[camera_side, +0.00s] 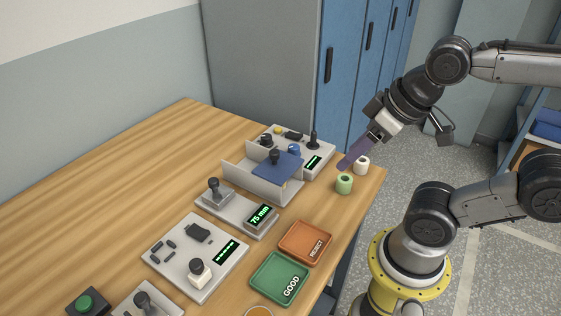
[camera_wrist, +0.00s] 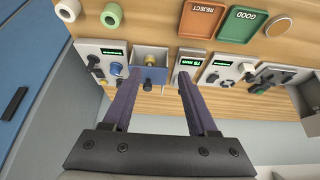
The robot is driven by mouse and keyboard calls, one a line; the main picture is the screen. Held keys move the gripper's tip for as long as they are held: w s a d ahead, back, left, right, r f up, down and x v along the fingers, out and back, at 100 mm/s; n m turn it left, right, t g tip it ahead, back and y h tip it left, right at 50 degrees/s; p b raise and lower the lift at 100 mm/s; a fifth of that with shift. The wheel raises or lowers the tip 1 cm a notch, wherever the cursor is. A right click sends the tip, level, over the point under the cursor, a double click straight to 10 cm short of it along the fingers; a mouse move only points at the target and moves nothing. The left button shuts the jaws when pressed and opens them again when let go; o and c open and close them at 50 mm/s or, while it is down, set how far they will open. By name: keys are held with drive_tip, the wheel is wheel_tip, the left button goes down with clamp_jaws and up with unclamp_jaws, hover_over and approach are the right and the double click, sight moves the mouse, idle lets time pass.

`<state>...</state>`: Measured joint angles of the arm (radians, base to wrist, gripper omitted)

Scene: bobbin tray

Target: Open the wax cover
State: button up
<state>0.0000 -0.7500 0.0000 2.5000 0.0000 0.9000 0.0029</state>
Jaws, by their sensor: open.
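The wax cover looks to be the blue panel (camera_side: 281,166) with a dark knob on top. It lies over part of a grey open-topped box (camera_side: 236,177) near the table's back right. In the wrist view the blue panel (camera_wrist: 156,75) covers the lower part of the box, and a yellow round piece shows in its uncovered part. My gripper (camera_side: 343,167) is open and empty, in the air to the right of the box in the side view. In the wrist view the box appears between the two fingers of my gripper (camera_wrist: 158,73), which do not touch the cover.
A green spool (camera_side: 344,184) and a white spool (camera_side: 362,166) stand at the right table edge. A device with knobs (camera_side: 313,162) is behind the box, a display unit (camera_side: 259,218) in front. The orange REJECT tray (camera_side: 305,243) and green GOOD tray (camera_side: 279,278) lie nearer.

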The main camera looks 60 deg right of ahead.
drive_tip(key=m, duration=0.1)
wheel_tip(320, 180, up, 6)
drive_tip(key=m+g, duration=0.5)
drive_tip(key=m, duration=0.3)
hover_over(274, 151)
drive_tip(key=shift+g, duration=0.3)
wheel_tip(274, 151, down, 14)
drive_tip(key=shift+f, duration=0.25)
clamp_jaws()
